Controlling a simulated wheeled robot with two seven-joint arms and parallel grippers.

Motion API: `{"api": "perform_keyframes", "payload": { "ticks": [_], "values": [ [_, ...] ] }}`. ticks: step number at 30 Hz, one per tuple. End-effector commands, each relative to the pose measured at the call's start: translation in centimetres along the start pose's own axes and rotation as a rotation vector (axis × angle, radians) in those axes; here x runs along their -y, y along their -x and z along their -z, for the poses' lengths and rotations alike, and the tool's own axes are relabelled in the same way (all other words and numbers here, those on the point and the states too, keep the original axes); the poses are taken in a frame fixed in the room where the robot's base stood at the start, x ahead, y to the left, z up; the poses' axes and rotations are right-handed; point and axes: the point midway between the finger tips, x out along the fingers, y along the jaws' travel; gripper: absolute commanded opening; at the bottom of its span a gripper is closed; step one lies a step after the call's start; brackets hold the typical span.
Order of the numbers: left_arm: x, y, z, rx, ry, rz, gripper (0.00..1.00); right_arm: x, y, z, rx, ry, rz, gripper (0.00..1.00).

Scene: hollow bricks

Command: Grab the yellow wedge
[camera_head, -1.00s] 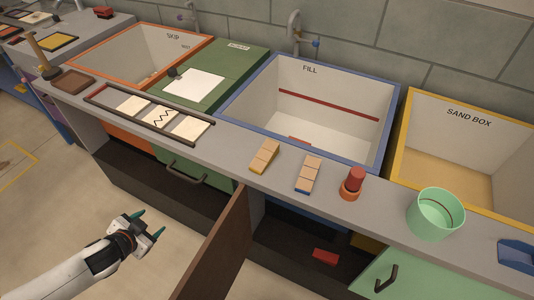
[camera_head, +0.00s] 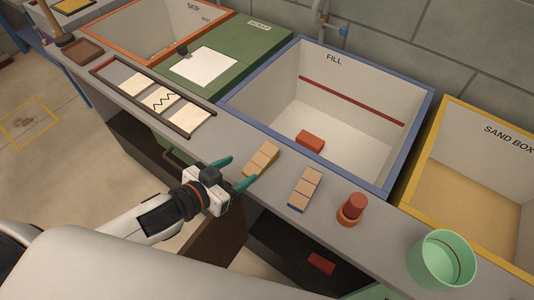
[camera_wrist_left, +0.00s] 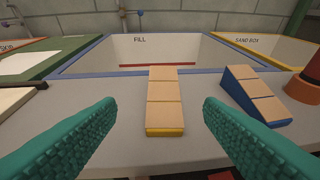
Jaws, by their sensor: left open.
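The yellow wedge (camera_head: 262,158) lies on the grey counter in front of the blue-rimmed bin; it has tan panels on top and a yellow base. It also shows in the left wrist view (camera_wrist_left: 163,102), centred between the fingers and a little beyond their tips. My left gripper (camera_head: 238,174) is open with teal fingers, at the counter's front edge just short of the wedge. In the left wrist view its fingers (camera_wrist_left: 160,118) are wide apart with nothing between them. My right gripper is not seen.
A blue wedge (camera_head: 305,188) lies to the right of the yellow one, then a red cylinder in an orange ring (camera_head: 351,209) and a green cup (camera_head: 441,260). A card tray (camera_head: 152,97) is to the left. The FILL bin (camera_head: 330,105) stands behind, holding a red brick (camera_head: 310,141).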

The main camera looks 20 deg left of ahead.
Motion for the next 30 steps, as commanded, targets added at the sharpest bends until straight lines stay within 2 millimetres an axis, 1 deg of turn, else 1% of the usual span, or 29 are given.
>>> {"api": "perform_keyframes", "payload": {
  "ticks": [1, 3, 5, 9, 13, 16, 21, 24, 30],
  "values": [
    [-0.1, -1.0, -0.2, 0.004, -0.001, -0.001, 0.62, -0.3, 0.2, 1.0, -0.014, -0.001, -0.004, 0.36],
    [-0.1, -2.2, -0.2, 0.004, 0.000, -0.001, 0.62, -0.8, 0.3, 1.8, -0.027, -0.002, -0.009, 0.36],
    [-0.1, -3.0, -0.2, 0.003, 0.000, -0.001, 0.62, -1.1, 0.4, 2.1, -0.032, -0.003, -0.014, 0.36],
    [0.0, -4.3, -0.1, 0.001, 0.000, 0.000, 0.62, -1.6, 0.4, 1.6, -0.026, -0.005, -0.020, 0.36],
    [0.1, -5.2, -0.1, 0.000, -0.001, -0.001, 0.62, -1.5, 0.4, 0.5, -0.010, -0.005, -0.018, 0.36],
    [0.3, -6.7, -0.2, 0.002, -0.001, -0.001, 0.62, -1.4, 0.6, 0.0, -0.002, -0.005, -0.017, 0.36],
    [0.5, -9.1, -0.1, 0.000, -0.001, -0.001, 0.62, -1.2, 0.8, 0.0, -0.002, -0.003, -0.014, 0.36],
    [0.5, -9.7, 0.0, -0.001, -0.001, 0.000, 0.62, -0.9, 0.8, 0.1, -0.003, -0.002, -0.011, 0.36],
    [0.5, -9.7, 0.1, -0.001, -0.001, 0.000, 0.62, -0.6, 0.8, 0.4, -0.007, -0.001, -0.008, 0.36]
  ]
}}
